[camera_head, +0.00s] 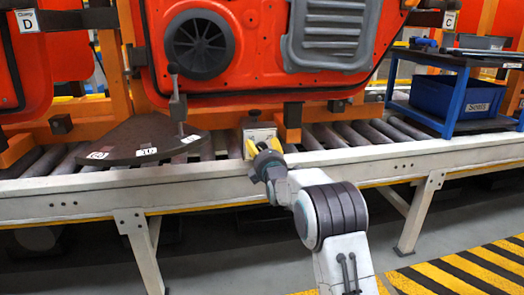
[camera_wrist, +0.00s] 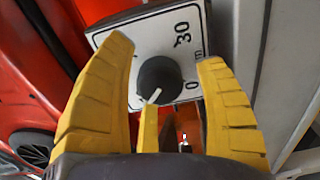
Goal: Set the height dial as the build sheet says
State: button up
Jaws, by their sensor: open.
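The height dial is a round black knob (camera_wrist: 160,78) with a white pointer line, on a white plate (camera_wrist: 176,32) marked 30 and 0. The plate appears turned in the wrist view; the pointer line lies at the knob's lower edge, away from both visible numbers. I cannot make out a build sheet.
A dark fan-shaped plate (camera_head: 130,135) with an upright lever (camera_head: 177,100) and white labels stands left of the box. An orange door (camera_head: 250,80) hangs behind. A blue bin (camera_head: 455,97) sits on a blue-framed cart at right. The floor in front is clear.

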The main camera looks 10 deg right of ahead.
jog(key=shift+c, duration=0.3)
jog(key=c, duration=1.1)
jog(key=shift+c, duration=0.2)
